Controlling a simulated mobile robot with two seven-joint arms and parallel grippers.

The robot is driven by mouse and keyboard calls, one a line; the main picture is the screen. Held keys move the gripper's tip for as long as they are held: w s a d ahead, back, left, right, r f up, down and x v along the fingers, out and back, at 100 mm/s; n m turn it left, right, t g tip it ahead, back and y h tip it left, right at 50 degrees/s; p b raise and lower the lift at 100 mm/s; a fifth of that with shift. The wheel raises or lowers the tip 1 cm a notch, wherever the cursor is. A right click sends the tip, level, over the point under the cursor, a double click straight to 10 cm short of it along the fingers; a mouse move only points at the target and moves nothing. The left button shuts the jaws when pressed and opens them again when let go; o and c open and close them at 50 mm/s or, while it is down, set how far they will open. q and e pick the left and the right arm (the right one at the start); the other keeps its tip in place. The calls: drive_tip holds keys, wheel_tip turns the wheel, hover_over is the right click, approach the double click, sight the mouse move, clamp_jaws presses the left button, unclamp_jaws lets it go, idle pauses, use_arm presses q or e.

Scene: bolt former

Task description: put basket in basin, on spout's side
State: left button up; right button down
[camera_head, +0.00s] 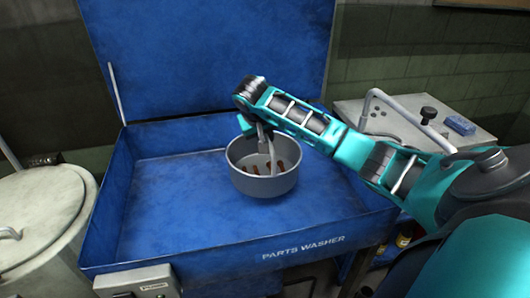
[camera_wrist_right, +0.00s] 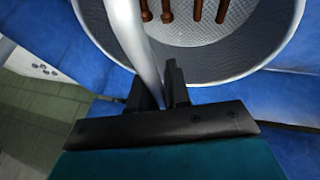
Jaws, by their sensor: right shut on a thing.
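The basket (camera_head: 264,182) is a round grey metal pot with several brown bolts inside. It also shows at the top of the right wrist view (camera_wrist_right: 215,68). My right gripper (camera_head: 258,130) is shut on its curved handle (camera_wrist_right: 135,45), with the black fingertips (camera_wrist_right: 160,85) beside the rim. The basket is upright over the right-middle of the blue basin (camera_head: 165,210); I cannot tell if it touches the floor. My left gripper is not in view.
The raised blue lid (camera_head: 205,55) stands behind the basin. A round pale drum (camera_head: 40,220) is at the left. A grey unit with a bent pipe and black knob (camera_head: 428,113) stands at the right. The basin's left half is clear.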

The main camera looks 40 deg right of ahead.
hover_over(265, 172)
wheel_tip(265, 172, down, 5)
drive_tip(key=shift+w+d+f+b, duration=0.1)
drive_tip(key=shift+b, duration=0.2)
drive_tip(key=c, duration=1.1)
unclamp_jaws()
